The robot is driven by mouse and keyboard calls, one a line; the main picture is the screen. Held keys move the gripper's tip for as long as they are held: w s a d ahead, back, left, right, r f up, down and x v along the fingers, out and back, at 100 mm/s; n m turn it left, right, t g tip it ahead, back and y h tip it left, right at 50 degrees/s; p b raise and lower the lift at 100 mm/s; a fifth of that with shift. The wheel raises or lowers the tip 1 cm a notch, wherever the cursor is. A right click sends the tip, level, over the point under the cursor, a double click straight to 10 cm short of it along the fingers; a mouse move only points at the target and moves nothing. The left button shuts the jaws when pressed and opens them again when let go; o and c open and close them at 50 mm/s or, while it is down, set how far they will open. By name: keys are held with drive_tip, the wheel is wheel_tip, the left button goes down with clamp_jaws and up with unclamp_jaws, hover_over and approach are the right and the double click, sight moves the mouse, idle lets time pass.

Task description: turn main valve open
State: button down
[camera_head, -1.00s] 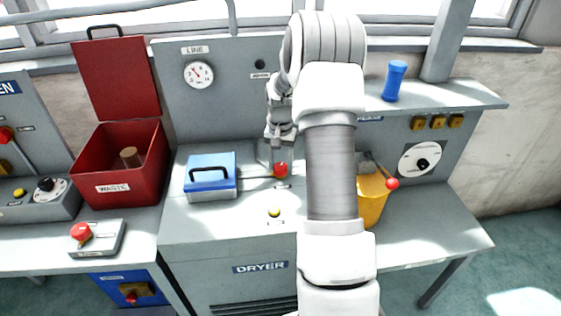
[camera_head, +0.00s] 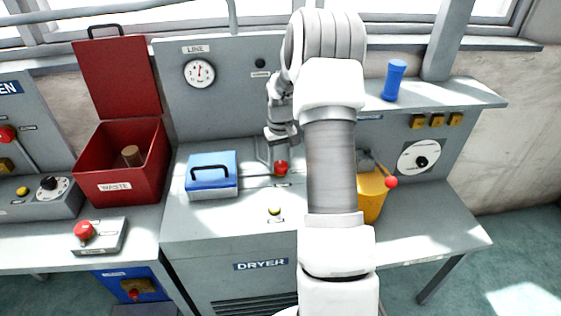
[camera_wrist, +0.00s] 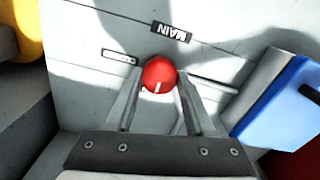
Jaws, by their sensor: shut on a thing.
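The main valve's round red knob (camera_head: 281,168) sits on the grey dryer bench, right of the blue box. In the wrist view the knob (camera_wrist: 159,74) lies between my two fingertips, beside the label reading MAIN (camera_wrist: 171,32). My gripper (camera_wrist: 158,92) is shut on the knob from above. In the head view my gripper (camera_head: 272,158) reaches down to it, partly hidden by my arm. The line gauge (camera_head: 199,73) on the back panel has its needle pointing roughly upward.
A blue box with a black handle (camera_head: 211,184) stands close left of the knob. A red waste bin (camera_head: 92,163) with its lid up is farther left. A yellow container (camera_head: 371,200) stands right behind my arm. A small yellow button (camera_head: 274,211) is in front.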

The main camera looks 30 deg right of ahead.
sight(281, 164)
idle(0.3)
drive_tip(key=shift+c, duration=1.3)
unclamp_jaws()
wheel_tip(281, 164, up, 18)
drive_tip(key=p, duration=0.1)
drive_tip(key=shift+f+p, duration=0.25)
drive_tip(key=shift+p, duration=0.05)
